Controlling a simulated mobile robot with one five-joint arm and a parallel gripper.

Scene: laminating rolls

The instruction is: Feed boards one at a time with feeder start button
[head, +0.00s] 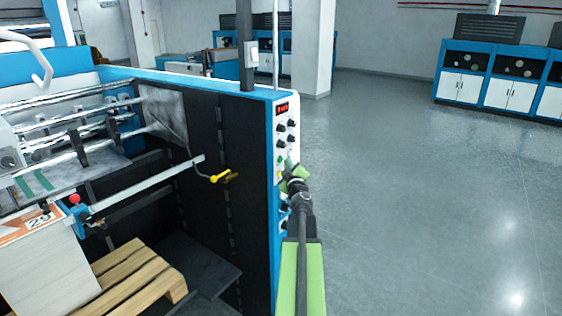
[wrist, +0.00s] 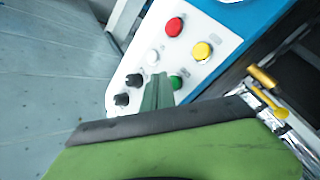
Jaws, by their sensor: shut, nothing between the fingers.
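The control panel (head: 285,130) is a white plate on the end of the blue machine, with a red display and several black knobs in the head view. In the wrist view the panel (wrist: 200,30) fills the top. It carries a red button (wrist: 174,27), a yellow button (wrist: 201,51), a white button (wrist: 152,57) and a green button (wrist: 178,82). Their labels are too small to read. My gripper (wrist: 158,80) is shut and empty, its tips over the panel beside the green button, which they partly cover. Contact cannot be told. My gripper (head: 291,164) also shows against the panel's lower part.
Black knobs (wrist: 122,99) sit left of my fingers. A stack of boards (head: 45,270) marked 29 stands at lower left, beside a wooden pallet (head: 130,277). A yellow-handled lever (head: 222,177) sticks out by the machine. The floor (head: 420,210) at right is clear.

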